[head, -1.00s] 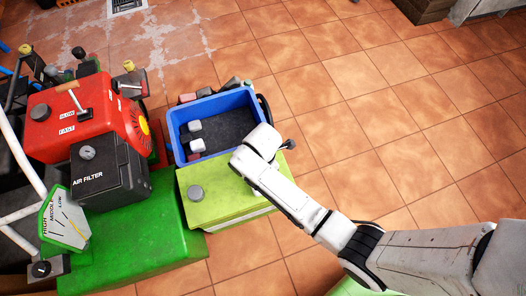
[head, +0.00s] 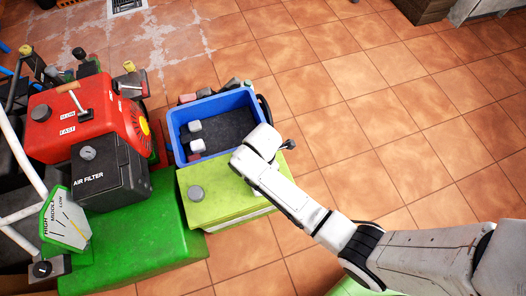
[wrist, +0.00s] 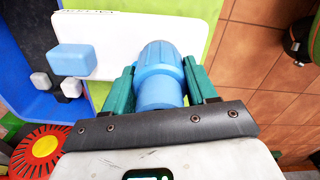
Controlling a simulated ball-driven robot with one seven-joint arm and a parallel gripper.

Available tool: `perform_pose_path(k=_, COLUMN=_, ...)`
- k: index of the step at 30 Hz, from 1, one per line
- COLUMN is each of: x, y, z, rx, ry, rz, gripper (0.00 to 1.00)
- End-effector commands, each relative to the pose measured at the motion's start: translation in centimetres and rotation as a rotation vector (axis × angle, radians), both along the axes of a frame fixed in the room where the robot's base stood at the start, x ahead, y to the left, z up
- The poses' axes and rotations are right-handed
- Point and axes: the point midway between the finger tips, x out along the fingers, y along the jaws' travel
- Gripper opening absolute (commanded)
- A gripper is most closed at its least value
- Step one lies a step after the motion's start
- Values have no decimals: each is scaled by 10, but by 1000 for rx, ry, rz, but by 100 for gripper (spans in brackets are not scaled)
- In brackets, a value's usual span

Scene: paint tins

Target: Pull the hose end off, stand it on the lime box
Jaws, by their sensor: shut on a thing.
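In the wrist view my gripper (wrist: 160,92) is shut on the light-blue hose end (wrist: 160,62), with one green finger on each side of it. The hose end has a wide, ribbed far part and a narrower near part. It is in front of a white panel (wrist: 108,32); I cannot tell whether they touch. In the head view my white wrist hides the gripper and the hose end. The lime box (head: 228,206) stands under and left of my wrist, with a round grey cap on top at its left. Lime green also shows behind the panel in the wrist view.
A blue crate (head: 174,137) with small white blocks adjoins the lime box's far side. A black air filter box (head: 108,171), a red engine cover (head: 75,118) and a green base (head: 140,235) crowd the left. Tiled floor on the right is clear.

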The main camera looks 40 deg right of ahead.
Motion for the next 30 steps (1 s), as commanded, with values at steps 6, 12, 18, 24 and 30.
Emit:
perform_pose_path(k=6, x=0, y=0, z=9, rx=0, ry=-1, rz=0, gripper=20)
perform_pose_path(k=12, x=0, y=0, z=16, rx=0, ry=-1, rz=0, gripper=20)
perform_pose_path(k=18, x=0, y=0, z=22, rx=0, ry=0, rz=0, gripper=20)
perform_pose_path(k=24, x=0, y=0, z=29, rx=0, ry=0, rz=0, gripper=20)
perform_pose_path(k=30, x=0, y=0, z=35, rx=0, ry=0, rz=0, gripper=20)
